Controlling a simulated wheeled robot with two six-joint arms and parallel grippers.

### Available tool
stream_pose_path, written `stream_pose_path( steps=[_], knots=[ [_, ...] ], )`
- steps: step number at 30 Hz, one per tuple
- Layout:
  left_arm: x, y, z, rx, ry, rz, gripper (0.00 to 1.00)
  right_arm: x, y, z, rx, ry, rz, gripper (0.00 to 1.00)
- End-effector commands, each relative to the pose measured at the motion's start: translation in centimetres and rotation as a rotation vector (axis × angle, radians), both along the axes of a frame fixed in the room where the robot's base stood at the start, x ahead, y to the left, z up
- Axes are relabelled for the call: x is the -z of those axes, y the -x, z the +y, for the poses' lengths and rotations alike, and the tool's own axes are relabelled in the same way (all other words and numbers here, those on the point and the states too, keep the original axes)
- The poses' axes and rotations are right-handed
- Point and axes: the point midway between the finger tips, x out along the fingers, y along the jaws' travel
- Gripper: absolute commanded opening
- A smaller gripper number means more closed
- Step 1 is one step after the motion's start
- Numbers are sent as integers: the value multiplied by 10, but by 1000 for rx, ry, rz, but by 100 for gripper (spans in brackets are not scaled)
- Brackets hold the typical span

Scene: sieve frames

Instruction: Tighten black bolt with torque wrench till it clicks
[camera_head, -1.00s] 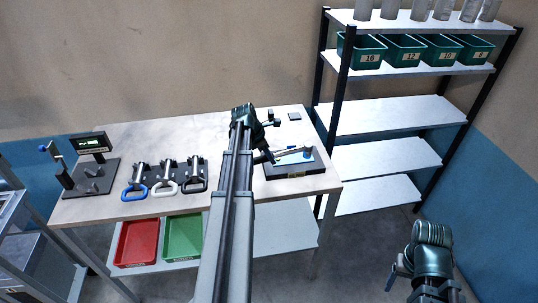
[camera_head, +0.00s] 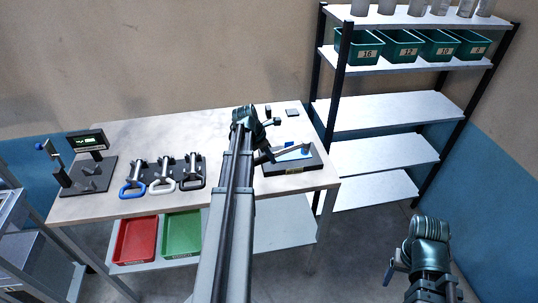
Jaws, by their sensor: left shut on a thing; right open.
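My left arm hides part of the bench. The black bolt is too small or hidden to make out. My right gripper (camera_head: 390,275) is open and empty, off the bench at the lower right.
A rack (camera_head: 178,168) with blue, white and black handled tools stands on the bench (camera_head: 120,140). A device with a display (camera_head: 87,141) is at the left. Red (camera_head: 136,240) and green (camera_head: 182,234) trays sit below. A shelf with green bins (camera_head: 358,50) stands right.

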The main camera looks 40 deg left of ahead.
Motion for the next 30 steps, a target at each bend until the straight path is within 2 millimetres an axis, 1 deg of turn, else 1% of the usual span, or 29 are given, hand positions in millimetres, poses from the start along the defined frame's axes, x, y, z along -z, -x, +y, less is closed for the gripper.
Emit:
stream_pose_path(
  steps=[1, 3, 15, 23, 30],
  knots=[
    [-1, 2, -4, -16, 0, -2, 0, 0, 0, 0, 0, 0, 0, 71],
    [-1, 3, -7, -33, 0, -3, 0, -1, 0, 0, 0, 0, 0, 71],
    [-1, 3, -9, -54, 1, -3, 0, -1, 0, 0, 0, 0, 0, 71],
    [-1, 7, -20, -124, 0, -2, 0, -1, 0, 0, 0, 0, 0, 71],
    [-1, 6, -20, -141, 1, -2, 0, -1, 0, 0, 0, 0, 0, 71]
  ],
)
